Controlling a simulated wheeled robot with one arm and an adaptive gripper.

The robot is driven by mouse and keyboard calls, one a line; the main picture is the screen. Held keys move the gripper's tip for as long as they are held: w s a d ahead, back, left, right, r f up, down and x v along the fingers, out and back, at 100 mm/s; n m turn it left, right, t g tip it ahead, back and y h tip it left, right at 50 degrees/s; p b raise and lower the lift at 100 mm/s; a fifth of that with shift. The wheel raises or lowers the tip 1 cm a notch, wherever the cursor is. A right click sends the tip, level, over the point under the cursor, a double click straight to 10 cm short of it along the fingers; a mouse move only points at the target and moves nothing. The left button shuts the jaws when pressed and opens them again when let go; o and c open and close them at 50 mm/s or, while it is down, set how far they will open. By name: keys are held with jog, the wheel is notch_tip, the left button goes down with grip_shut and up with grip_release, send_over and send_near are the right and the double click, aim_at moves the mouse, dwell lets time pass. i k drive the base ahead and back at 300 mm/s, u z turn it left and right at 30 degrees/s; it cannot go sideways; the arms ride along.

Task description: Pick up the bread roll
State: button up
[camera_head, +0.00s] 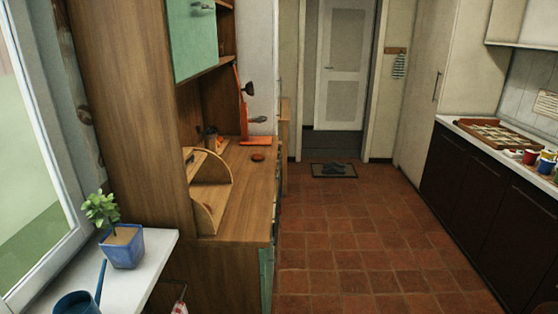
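I cannot make out a bread roll for certain. A small reddish-brown round object (257,157) lies on the wooden counter (246,195) at left centre; it is too small to tell what it is. An open wooden bread box (210,188) with a curved side stands nearer on the same counter, and its inside is mostly hidden. My gripper is not in view.
An orange stand (243,115) is at the counter's back. A blue pot with a plant (122,247) and a blue enamel vessel (77,303) are on the windowsill. Several coloured mugs (546,162) are on the right counter. The tiled floor (370,235) is clear to a doormat (333,170).

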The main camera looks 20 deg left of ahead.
aim_at(257, 157)
jog(key=z, duration=0.1)
jog(key=i, duration=1.45)
jog(key=u, duration=0.65)
jog(key=i, duration=1.3)
jog(key=u, duration=1.6)
jog(key=i, duration=0.5)
jog(key=u, duration=0.4)
